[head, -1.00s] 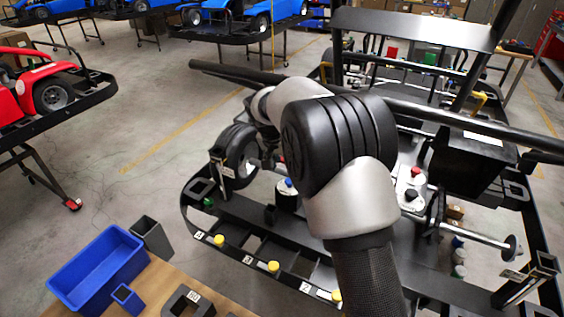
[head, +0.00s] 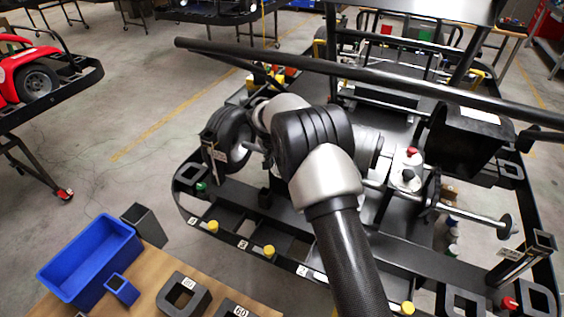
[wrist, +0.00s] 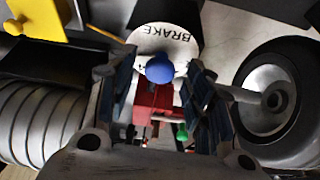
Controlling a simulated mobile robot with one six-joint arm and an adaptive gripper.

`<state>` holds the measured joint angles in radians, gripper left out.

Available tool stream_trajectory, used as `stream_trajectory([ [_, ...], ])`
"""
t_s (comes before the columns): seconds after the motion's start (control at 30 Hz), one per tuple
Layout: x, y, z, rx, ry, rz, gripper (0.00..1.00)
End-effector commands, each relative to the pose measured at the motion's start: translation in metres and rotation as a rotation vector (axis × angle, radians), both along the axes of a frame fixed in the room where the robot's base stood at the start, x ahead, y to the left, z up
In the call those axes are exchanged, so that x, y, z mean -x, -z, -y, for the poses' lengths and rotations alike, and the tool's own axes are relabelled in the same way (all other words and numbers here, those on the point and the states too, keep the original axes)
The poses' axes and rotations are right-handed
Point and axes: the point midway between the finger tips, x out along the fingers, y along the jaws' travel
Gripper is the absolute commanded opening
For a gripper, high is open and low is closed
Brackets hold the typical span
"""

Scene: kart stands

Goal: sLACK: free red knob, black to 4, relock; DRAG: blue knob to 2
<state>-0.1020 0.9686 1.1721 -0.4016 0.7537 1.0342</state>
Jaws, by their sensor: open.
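In the wrist view my gripper (wrist: 160,103) is open, with one dark finger on each side of the blue knob (wrist: 159,68). The blue knob sits in front of a white round face marked BRAKE (wrist: 165,38); whether a finger touches it I cannot tell. Its number marks are not readable. In the head view my arm hides the blue knob and most of the gripper. The red knob (head: 411,153) stands right of my arm on a light housing, with the black knob (head: 407,175) just below it. The slack numbers are too small to read.
A wheel (head: 228,138) stands left of my arm; a tyre also shows at the right in the wrist view (wrist: 272,95). A long black bar (head: 400,80) crosses above the kart. A blue bin (head: 90,262) sits on the front-left bench.

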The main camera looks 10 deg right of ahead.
Motion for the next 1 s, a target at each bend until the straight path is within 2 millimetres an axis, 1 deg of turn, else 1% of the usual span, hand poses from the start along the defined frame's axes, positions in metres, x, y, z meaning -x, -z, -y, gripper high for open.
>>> stream_trajectory([
  [0.3,-0.0007,0.0017,0.0008,0.0,0.0,0.0,0.47],
  [0.9,-0.0005,0.0016,0.0006,0.0,0.0,0.0,0.07],
  [0.97,-0.0005,0.0016,0.0006,0.0,0.0,0.0,0.04],
  [1.0,-0.0004,0.0017,0.0006,0.0,0.0,0.0,0.04],
])
